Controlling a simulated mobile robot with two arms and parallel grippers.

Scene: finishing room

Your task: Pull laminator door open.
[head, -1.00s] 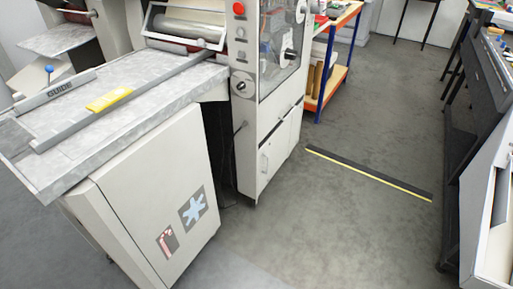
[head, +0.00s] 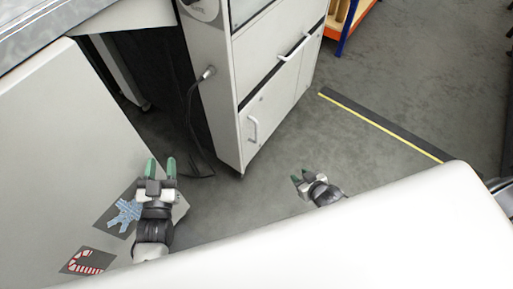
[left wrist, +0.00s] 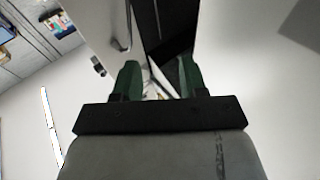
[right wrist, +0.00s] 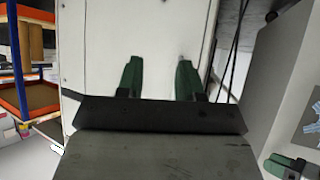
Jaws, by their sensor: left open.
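The laminator (head: 215,60) stands at the upper middle of the head view. Its pale lower cabinet door (head: 270,120) looks shut and carries a vertical silver handle (head: 252,128). A second, slanting handle (head: 293,47) is higher up. My left gripper (head: 161,168) is open and empty, left of the door and apart from it, beside the stickered cabinet. My right gripper (head: 300,177) is open and empty, in front of the door and lower in the picture. The right wrist view shows a pale panel (right wrist: 145,40) beyond its fingers. A handle shows in the left wrist view (left wrist: 126,30).
The stickered white cabinet (head: 60,140) fills the left side. A cable (head: 190,110) hangs from the laminator's side to the floor. A black-and-yellow floor strip (head: 385,125) lies to the right. An orange-and-blue shelf (head: 355,15) stands behind.

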